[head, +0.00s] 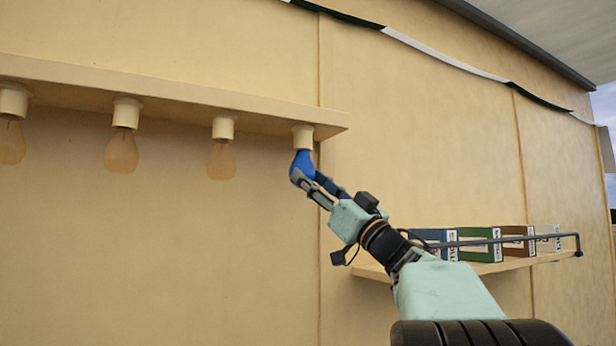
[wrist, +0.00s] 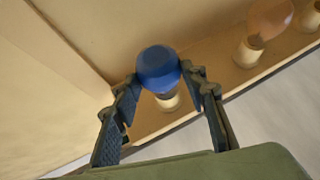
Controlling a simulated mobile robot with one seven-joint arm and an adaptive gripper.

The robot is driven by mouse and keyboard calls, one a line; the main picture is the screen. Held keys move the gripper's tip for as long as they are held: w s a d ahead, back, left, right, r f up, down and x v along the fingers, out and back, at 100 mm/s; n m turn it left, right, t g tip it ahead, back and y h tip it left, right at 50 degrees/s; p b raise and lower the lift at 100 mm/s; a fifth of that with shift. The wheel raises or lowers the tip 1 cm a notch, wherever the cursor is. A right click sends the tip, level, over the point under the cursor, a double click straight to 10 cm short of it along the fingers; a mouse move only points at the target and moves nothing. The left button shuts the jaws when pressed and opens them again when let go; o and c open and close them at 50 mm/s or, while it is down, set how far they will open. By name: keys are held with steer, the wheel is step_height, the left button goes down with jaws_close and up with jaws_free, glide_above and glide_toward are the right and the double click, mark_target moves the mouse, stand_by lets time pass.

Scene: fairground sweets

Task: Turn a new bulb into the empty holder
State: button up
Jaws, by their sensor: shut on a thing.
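A blue bulb (head: 302,162) is directly below the end holder (head: 302,137) on the underside of the wall ledge. Its neck end points up at the holder and seems to meet it; how far it sits inside I cannot tell. My gripper (head: 312,184) reaches up from the lower right and is shut on the blue bulb. In the wrist view, the fingers of my gripper (wrist: 160,82) stand on either side of the blue bulb (wrist: 157,66), with the cream holder (wrist: 168,103) behind it. The bulb partly hides the holder there.
Amber bulbs (head: 121,151) hang from the other holders along the ledge (head: 180,95) to the left. At the lower right, a shelf (head: 500,265) carries several boxes (head: 480,245) behind a dark rail (head: 520,237). The wall below the ledge is bare.

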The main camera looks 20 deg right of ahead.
steer(key=shift+d, duration=0.2)
steer(key=o, duration=0.7)
steer(key=shift+c, duration=0.2)
steer(key=o, duration=0.4)
steer(key=shift+s+d, duration=0.1)
steer(key=shift+d, duration=0.1)
steer(key=shift+a, duration=0.2)
